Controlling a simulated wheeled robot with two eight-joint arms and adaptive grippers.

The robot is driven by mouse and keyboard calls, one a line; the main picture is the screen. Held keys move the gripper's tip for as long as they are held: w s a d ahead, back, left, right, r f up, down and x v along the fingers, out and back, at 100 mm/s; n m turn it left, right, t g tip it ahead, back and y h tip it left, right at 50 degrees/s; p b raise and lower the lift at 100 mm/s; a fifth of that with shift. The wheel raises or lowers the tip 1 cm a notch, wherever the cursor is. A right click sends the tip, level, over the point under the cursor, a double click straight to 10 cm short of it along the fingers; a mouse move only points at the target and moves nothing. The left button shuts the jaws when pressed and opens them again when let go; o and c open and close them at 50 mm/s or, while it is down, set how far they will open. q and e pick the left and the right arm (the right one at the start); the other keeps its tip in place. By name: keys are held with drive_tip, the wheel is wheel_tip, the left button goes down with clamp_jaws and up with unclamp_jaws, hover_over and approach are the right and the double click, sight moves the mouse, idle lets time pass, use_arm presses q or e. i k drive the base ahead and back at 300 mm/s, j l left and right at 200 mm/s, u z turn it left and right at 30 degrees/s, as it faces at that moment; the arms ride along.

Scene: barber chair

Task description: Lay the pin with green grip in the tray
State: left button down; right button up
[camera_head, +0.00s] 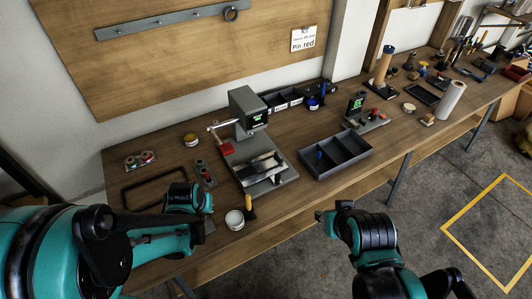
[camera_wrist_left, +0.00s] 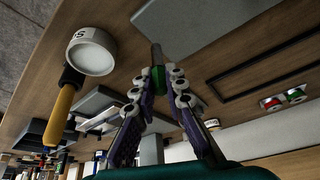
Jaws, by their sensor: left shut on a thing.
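My left gripper (camera_wrist_left: 160,84) is shut on the pin with green grip (camera_wrist_left: 158,77); the green part is between the fingertips and a grey metal shaft points away from them. In the head view my left wrist hides most of the fingers and the pin. A dark tray with compartments (camera_head: 318,174) stands on the bench, right of my left gripper, with a small blue item inside. A thin black rectangular frame (camera_head: 126,198) lies on the bench at left; it also shows in the left wrist view (camera_wrist_left: 232,97). My right gripper (camera_head: 325,215) is beyond the bench's front edge, its fingers too small to judge.
Red and green items (camera_head: 140,160) lie at the left. Bare bench shows along the front edge.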

sight(351, 147)
drive_tip(key=l+u, duration=0.15)
drive_tip(key=u, duration=0.35)
drive_tip(key=l+u, duration=0.1)
drive_tip(key=u, duration=0.35)
drive_tip(key=k+u, duration=0.1)
drive_tip(key=u, duration=0.4)
drive_tip(key=k+l+u, duration=0.1)
drive_tip(key=u, duration=0.4)
drive_tip(key=l+u, duration=0.1)
drive_tip(key=u, duration=0.35)
drive_tip(key=k+u, duration=0.15)
drive_tip(key=u, duration=0.35)
drive_tip(key=z, duration=0.5)
drive_tip(key=l+z, duration=0.1)
drive_tip(key=z, duration=0.35)
drive_tip(key=k+l+z, duration=0.1)
drive_tip(key=z, duration=0.4)
drive_tip(key=l+z, duration=0.1)
drive_tip(key=z, duration=0.85)
drive_tip(key=l+z, duration=0.15)
drive_tip(key=z, duration=0.8)
drive_tip(key=i+l+z, duration=0.1)
drive_tip(key=i+z, duration=0.3)
drive_tip(key=i, duration=0.2)
